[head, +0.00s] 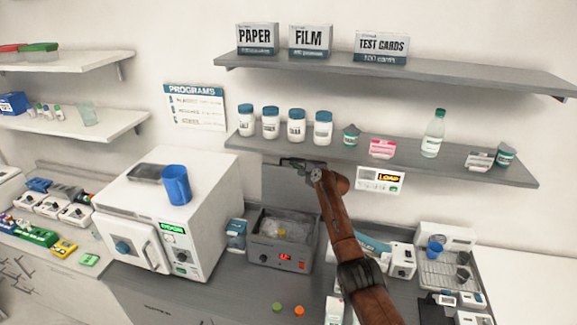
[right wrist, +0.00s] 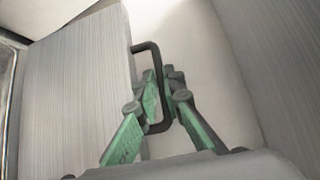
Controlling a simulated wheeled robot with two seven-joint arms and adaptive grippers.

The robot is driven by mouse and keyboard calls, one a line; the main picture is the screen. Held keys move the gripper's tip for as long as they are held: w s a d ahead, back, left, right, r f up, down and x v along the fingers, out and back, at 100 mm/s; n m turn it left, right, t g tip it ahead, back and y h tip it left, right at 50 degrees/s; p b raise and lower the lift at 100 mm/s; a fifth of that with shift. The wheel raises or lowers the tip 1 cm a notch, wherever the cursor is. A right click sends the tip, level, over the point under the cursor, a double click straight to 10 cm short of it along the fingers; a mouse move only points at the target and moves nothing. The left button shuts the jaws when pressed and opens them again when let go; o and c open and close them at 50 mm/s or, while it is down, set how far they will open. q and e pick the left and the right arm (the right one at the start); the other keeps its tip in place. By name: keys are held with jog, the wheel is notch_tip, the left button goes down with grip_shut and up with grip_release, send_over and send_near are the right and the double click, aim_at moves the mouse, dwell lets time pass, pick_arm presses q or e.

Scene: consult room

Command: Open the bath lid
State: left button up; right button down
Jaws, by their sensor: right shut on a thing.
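The bath (head: 268,256) is a grey box with a red display on the counter, and its inside shows, with a small yellowish thing in it. Its grey lid (head: 280,190) stands up about vertical at the back of the bath. My right gripper (head: 298,163) is at the lid's top edge. In the right wrist view the green fingers (right wrist: 158,97) are shut on the lid's dark handle (right wrist: 147,48), and the brushed grey lid (right wrist: 80,85) is on the left. My left gripper is not in view.
A white oven-like machine (head: 160,215) stands left of the bath, with a blue cup (head: 176,185) on top. A shelf (head: 430,168) with bottles and jars runs just above the lid. Green (head: 277,307) and orange (head: 299,310) discs lie in front of the bath.

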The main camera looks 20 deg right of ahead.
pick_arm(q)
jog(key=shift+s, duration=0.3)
pick_arm(e)
jog(key=shift+w+d+r, duration=0.1)
jog(key=shift+d+r, duration=0.05)
jog(key=shift+r, duration=0.4)
jog(key=shift+w+d+r, duration=0.1)
jog(key=shift+d+r, duration=0.05)
jog(key=shift+r, duration=0.4)
jog(key=c, duration=2.1)
grip_release()
jog(key=shift+f, duration=0.15)
jog(key=shift+o, duration=0.3)
jog(key=shift+f, duration=0.15)
jog(key=shift+a+f, duration=0.1)
jog(key=shift+f, duration=0.1)
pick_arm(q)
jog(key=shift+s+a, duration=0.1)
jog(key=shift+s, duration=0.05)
pick_arm(e)
jog(key=shift+s+f, duration=0.1)
jog(key=shift+s, duration=0.7)
jog(key=v, duration=1)
jog(key=shift+s+d, duration=0.25)
jog(key=shift+d, duration=0.05)
